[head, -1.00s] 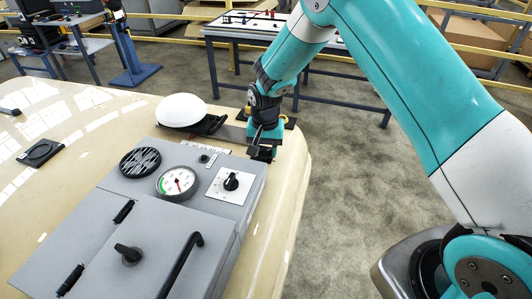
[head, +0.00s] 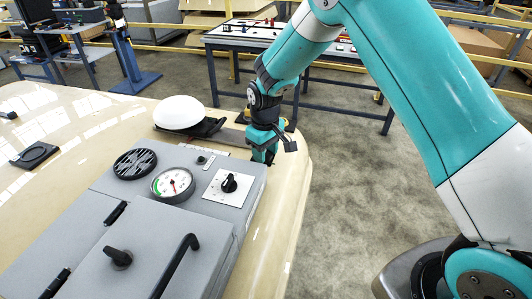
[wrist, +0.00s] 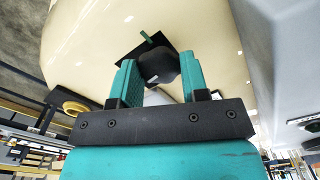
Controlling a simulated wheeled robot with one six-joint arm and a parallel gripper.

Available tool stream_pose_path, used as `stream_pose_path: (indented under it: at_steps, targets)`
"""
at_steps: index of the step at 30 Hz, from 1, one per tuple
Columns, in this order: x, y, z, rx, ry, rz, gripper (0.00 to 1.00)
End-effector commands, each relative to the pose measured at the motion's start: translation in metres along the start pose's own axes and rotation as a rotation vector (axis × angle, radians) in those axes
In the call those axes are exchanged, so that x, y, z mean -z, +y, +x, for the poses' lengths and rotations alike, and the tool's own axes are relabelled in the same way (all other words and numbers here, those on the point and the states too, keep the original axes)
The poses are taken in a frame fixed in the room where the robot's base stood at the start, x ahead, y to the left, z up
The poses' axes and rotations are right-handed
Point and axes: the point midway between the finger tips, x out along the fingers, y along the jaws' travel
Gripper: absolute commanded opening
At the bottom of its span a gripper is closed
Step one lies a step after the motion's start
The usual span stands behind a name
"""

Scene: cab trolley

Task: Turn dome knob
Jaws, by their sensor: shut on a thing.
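A dark, faceted knob (wrist: 160,66) sits on a black plate (wrist: 130,60) on the cream surface in the wrist view. A short green bar (wrist: 150,38) shows just beyond the knob; I cannot tell whether it belongs to the knob or the plate. The teal fingers of my gripper (wrist: 161,76) stand on either side of the knob and are shut on it. In the head view my gripper (head: 264,153) points down near the far right edge of the cream body (head: 275,235). It hides the knob there.
A white dome (head: 180,111) on a black base stands left of my gripper. Nearer is a grey box (head: 145,215) with a gauge (head: 173,185), a small black dial (head: 229,184) and a black handle (head: 180,262). A worktable (head: 285,35) stands behind.

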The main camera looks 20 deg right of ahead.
Motion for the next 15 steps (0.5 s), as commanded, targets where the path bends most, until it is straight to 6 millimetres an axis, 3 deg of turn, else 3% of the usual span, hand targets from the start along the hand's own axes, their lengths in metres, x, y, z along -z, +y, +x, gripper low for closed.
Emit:
stream_pose_path:
  at_steps: [15]
  targets:
    - [-0.0015, -0.0007, 0.0003, 0.003, -0.005, -0.219, 0.18]
